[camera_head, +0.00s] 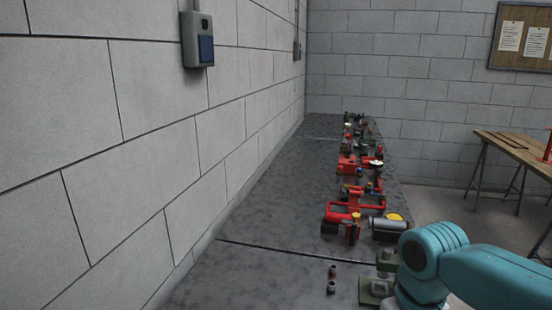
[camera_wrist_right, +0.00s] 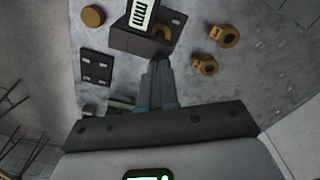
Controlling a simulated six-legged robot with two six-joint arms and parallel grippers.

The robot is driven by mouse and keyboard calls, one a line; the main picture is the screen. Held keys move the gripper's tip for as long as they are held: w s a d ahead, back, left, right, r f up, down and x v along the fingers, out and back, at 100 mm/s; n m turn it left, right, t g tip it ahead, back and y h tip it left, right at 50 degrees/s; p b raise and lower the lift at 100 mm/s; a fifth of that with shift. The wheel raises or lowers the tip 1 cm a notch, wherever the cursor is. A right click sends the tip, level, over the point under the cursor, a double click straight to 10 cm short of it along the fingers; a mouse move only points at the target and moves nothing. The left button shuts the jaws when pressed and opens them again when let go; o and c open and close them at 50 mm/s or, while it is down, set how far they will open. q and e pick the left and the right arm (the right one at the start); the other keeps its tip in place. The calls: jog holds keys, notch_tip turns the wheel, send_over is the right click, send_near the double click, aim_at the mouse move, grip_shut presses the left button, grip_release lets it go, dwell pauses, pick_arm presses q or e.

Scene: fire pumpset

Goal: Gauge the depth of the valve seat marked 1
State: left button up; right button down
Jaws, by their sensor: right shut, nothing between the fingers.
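My right gripper (camera_wrist_right: 160,68) is shut and empty in the right wrist view, with its fingertips close to a dark block (camera_wrist_right: 128,41). I cannot tell whether they touch it. A tool with a pale label reading "mm" (camera_wrist_right: 142,13) stands at this block, cut off by the top edge; it looks like a depth gauge. Two brass ring-shaped parts (camera_wrist_right: 224,37) lie to the right on the grey surface. No mark 1 is readable, so I cannot tell which part is the valve seat. My left gripper is not in view.
A dark plate with holes (camera_wrist_right: 97,67) and a brass round part (camera_wrist_right: 93,15) lie left of the block. In the head view, red pump assemblies (camera_head: 353,222) line the grey bench (camera_head: 265,232) beside the wall. A wooden table (camera_head: 512,146) stands at right.

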jog(key=shift+s+a+f, duration=0.1)
jog(key=shift+s+f, duration=0.05)
jog(key=shift+f, duration=0.2)
jog(key=shift+r+p, duration=0.55)
jog(key=shift+p, duration=0.1)
notch_tip(320, 180, up, 4)
jog(key=p, duration=0.3)
jog(key=shift+f, duration=0.25)
jog(key=shift+w+r+p, duration=0.2)
jog(key=shift+r+p, duration=0.85)
jog(key=shift+r, duration=0.05)
jog(key=shift+s+r+p, duration=0.1)
jog(key=shift+r+p, duration=0.2)
jog(key=shift+r, duration=0.05)
jog(key=shift+f, duration=0.1)
